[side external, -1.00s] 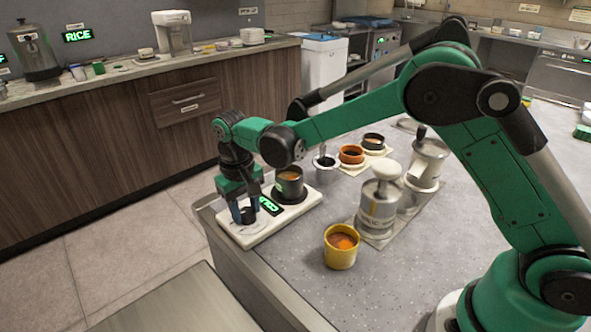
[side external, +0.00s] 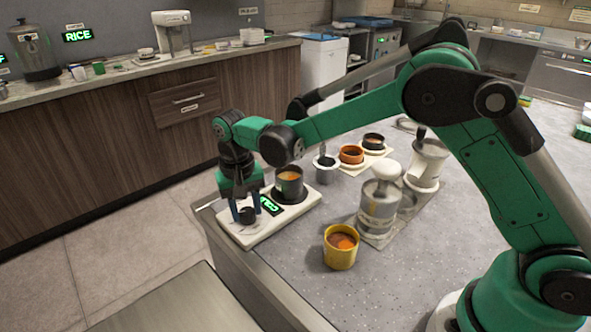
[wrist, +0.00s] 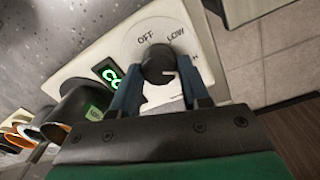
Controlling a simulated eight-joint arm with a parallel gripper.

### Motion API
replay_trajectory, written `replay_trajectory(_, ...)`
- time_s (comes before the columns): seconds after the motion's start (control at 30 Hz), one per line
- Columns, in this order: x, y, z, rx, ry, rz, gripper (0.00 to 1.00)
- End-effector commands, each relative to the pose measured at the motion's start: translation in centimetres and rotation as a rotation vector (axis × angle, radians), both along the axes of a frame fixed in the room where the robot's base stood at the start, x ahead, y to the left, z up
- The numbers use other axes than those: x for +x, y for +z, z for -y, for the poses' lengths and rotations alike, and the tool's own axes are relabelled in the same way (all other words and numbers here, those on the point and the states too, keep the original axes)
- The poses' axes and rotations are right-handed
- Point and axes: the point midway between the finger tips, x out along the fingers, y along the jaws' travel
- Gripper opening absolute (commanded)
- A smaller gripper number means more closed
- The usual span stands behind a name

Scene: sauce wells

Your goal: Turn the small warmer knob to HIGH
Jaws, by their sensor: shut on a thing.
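The small warmer (side external: 290,222) is a white slab at the counter's left corner. Its black round knob (wrist: 159,65) sits on a white dial with OFF and LOW printed around it, and a partly cut-off label starting with H at the right. The knob's white pointer mark points right in the wrist view, below LOW and towards the H label. My gripper (side external: 247,212) is down over the knob, with one blue finger on each side, shut on it. The green lit display (wrist: 107,72) beside the dial is partly hidden by a finger; "CO" is readable.
A dark pot (side external: 289,184) with orange contents stands on the warmer's plate. A yellow cup (side external: 340,247) stands in front, right of the warmer. Pump dispensers (side external: 379,205) and small sauce cups (side external: 351,155) stand further right and behind. The counter's front edge is close to the warmer.

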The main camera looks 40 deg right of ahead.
Motion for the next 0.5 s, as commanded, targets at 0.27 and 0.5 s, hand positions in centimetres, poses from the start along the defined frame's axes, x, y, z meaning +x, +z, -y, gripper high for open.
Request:
replay_trajectory(0.27,0.01,-0.01,0.01,0.000,0.000,0.000,0.72)
replay_trajectory(0.5,0.01,0.08,0.00,0.000,0.000,0.000,0.72)
